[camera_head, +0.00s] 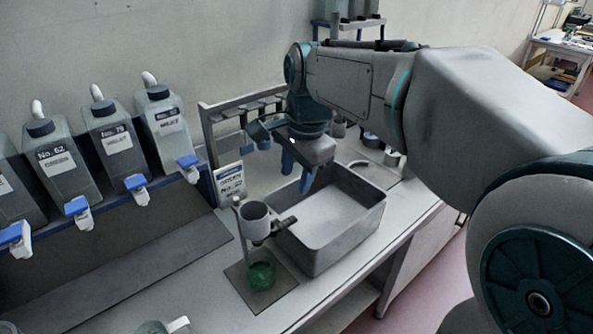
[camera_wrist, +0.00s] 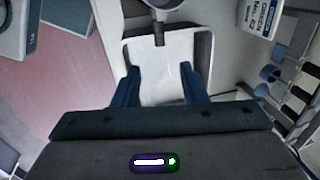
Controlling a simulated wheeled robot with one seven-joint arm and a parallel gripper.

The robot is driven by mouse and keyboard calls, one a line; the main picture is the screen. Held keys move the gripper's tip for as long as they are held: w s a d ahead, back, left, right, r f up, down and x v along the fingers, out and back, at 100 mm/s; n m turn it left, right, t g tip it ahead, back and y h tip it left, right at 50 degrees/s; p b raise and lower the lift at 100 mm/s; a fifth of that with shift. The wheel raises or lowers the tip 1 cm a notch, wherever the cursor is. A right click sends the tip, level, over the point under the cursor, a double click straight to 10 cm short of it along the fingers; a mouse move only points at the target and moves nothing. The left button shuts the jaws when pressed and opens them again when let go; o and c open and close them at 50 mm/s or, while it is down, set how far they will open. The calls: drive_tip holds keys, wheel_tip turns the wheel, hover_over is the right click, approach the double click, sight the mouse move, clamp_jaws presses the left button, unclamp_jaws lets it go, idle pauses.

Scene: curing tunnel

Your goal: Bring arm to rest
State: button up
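My arm reaches in from the right in the head view, bent at the elbow, with the wrist pointing down. My gripper (camera_head: 297,174) hangs above the grey rectangular basin (camera_head: 329,253), near its back left side. Its two blue fingers are apart with nothing between them. In the wrist view, my gripper (camera_wrist: 160,80) shows the same gap, with the pale basin floor (camera_wrist: 160,57) seen between and beyond the fingers. The basin looks empty where it is visible.
A stand holds a grey cup (camera_head: 254,217) above a green container (camera_head: 262,276), just left of the basin. Several labelled jugs (camera_head: 112,140) with blue-and-white taps line the left. A rack (camera_head: 207,125) with hanging tools and a label card (camera_head: 229,184) stand behind. Open floor lies right.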

drive_tip(key=s+d+f+n, duration=0.5)
drive_tip(key=s, duration=0.2)
drive_tip(key=s+d+f+n+t+h, duration=0.1)
drive_tip(key=s+d+f+n, duration=0.4)
drive_tip(key=s+n, duration=0.1)
drive_tip(key=shift+s, duration=0.75)
drive_tip(key=shift+f, duration=0.1)
idle(0.4)
